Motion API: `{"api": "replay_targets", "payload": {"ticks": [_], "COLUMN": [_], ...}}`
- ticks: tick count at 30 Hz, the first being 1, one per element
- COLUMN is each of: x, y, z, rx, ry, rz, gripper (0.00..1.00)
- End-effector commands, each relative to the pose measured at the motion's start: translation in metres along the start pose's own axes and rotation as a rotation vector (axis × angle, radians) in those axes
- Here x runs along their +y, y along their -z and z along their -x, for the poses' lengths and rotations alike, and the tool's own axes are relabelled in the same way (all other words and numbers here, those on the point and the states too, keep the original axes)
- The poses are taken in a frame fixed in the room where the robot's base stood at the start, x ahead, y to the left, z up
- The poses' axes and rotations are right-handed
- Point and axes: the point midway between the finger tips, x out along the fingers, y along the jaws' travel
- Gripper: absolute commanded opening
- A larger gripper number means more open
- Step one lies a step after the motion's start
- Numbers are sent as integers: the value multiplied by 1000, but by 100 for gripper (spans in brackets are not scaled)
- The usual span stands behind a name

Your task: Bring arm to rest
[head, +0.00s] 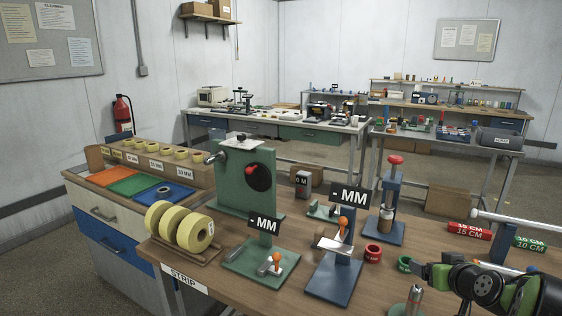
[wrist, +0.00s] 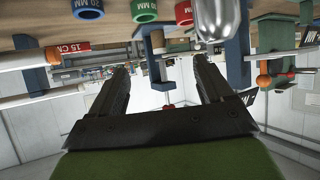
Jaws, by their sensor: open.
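My gripper (wrist: 161,72) shows in the wrist view with its two dark fingers spread apart and nothing held between them. The wrist picture is upside down, with the bench edge along its top. In the head view my arm reaches in from the lower right, and my gripper (head: 428,273) is above the front right of the wooden bench (head: 225,290). The fingertips are hard to make out there. A rounded metal piece (head: 413,300) stands close by at the bottom edge; a rounded metal piece also shows large in the wrist view (wrist: 217,18).
Red (head: 373,251) and green (head: 404,263) rings lie left of my gripper. A blue stand (head: 333,278) and a green stand (head: 262,262) with MM signs are farther left. Yellow rolls (head: 205,232) stand at left.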

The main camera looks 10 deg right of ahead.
Motion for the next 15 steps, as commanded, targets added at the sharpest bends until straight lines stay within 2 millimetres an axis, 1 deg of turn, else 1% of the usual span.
{"api": "replay_targets", "payload": {"ticks": [1,2,5,8,9,11,12,14,15], "x": [-17,-26,-64,-108,-128,-161,-185,-218,-236], "y": [11,14,26,37,41,45,46,43,38], "z": [6,10,24,47,60,86,109,150,179], "rx": [-15,-30,-82,-145,-175,-227,-267,-329,-370], "ry": [18,27,63,99,114,135,149,163,168], "rz": [16,22,47,77,91,114,130,150,160], "gripper": [80,80,80,80,80,80,80,80,80]}}
